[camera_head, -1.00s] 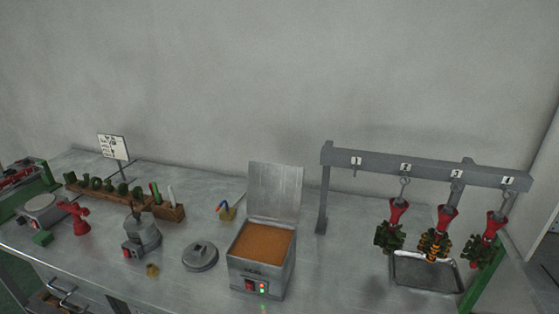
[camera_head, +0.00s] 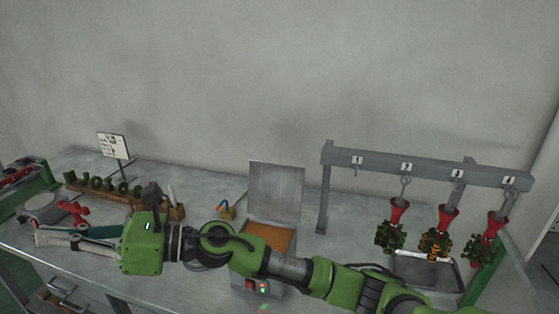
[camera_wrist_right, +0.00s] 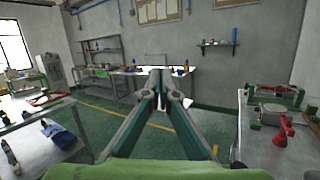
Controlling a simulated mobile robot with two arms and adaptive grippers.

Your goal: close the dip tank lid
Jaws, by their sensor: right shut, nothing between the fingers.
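The dip tank (camera_head: 243,281) stands on the bench with orange-brown wax (camera_head: 270,236) inside. Its flat grey lid (camera_head: 277,190) stands up, nearly vertical, at the tank's back edge. My right arm lies across the front of the tank and hides part of it. My right gripper (camera_head: 40,237) is well left of the tank, over the left part of the bench, pointing left. It is shut and empty; its fingertips also meet in the right wrist view (camera_wrist_right: 159,76). My left gripper is not in view.
A rack (camera_head: 430,168) with red-topped hanging wax trees stands right of the tank, over a metal tray (camera_head: 440,273). A small blue-and-yellow item (camera_head: 226,210) sits left of the lid. A wooden holder with green pieces (camera_head: 100,189) and a sign (camera_head: 113,146) are at the back left.

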